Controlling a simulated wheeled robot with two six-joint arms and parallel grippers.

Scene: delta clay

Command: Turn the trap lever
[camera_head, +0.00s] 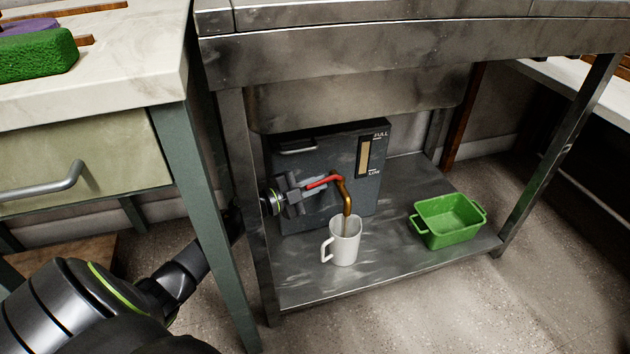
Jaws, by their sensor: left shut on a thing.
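The trap lever (322,182) is a red handle on the front of a dark grey box (345,150) under the steel sink. My left gripper (308,186) is shut on the lever, reaching in from the left behind the green table leg. A brown curved spout (346,195) comes out of the box beside the lever and points down. A white mug (344,243) stands upright on the shelf below the spout, its handle to the left. The spout's lower end overlaps the mug's opening. My right gripper is not in view.
A green tray (449,222) with handles sits on the steel shelf (385,262) to the right. The box has a gauge (364,158) marked FULL at its top. A drawer cabinet with a green sponge (38,55) on top stands left. Sink legs bound the shelf.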

